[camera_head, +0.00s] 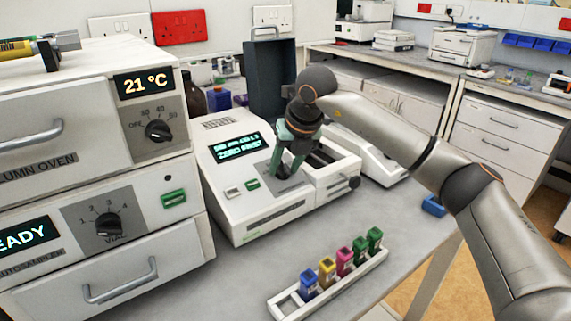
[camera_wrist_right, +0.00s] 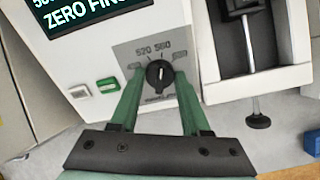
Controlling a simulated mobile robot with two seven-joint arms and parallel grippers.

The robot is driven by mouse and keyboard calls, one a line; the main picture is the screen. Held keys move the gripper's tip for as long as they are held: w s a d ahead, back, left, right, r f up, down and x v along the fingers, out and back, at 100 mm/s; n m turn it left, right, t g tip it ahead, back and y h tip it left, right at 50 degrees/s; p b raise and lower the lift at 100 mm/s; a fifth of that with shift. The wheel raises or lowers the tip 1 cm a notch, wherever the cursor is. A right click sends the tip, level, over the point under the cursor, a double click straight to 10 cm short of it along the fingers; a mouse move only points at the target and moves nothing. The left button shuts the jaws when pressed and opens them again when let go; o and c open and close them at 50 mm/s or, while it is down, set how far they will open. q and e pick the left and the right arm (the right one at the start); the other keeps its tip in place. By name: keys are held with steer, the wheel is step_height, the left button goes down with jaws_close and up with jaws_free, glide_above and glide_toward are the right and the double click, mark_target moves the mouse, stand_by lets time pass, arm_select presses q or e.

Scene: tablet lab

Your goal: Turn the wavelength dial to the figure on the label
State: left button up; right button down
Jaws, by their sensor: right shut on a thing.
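The spectrophotometer (camera_head: 240,205) is a white bench instrument with a lit display and an open sample bay. Its wavelength dial (camera_wrist_right: 159,73) is a dark round knob on a grey panel. The figures 520 and 560 show above it, and its white pointer line is roughly upright in the wrist view. My right gripper (camera_head: 284,168) reaches down over the panel. In the right wrist view its green fingers (camera_wrist_right: 160,82) stand on either side of the dial, shut on it. The display (camera_head: 240,146) seems to read "ZERO FIRST" on its lower line. I cannot make out the label's figure. My left gripper is out of view.
A white rack (camera_head: 283,304) with several coloured cuvettes stands in front on the grey bench. The column oven (camera_head: 70,110) and autosampler (camera_head: 150,228) are stacked at the left. A blue block (camera_head: 433,206) lies near the bench's right edge. Bare bench lies around the rack.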

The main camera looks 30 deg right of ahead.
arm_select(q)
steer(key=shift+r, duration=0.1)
arm_select(e)
steer(key=shift+r+n, duration=0.1)
steer(key=shift+n, duration=0.3)
steer(key=shift+n+p, duration=0.35)
steer(key=shift+n, duration=0.35)
steer(key=n+p, duration=0.1)
steer(key=n, duration=0.4)
steer(key=n+p, duration=0.1)
steer(key=n, duration=0.2)
steer(key=shift+n, duration=0.4)
steer(key=n, duration=0.3)
steer(key=shift+n, duration=0.3)
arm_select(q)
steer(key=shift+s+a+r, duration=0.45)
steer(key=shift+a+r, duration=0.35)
arm_select(e)
steer(key=shift+n, duration=0.6)
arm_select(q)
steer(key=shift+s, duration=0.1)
arm_select(e)
steer(key=shift+c, duration=1.9)
jaws_free()
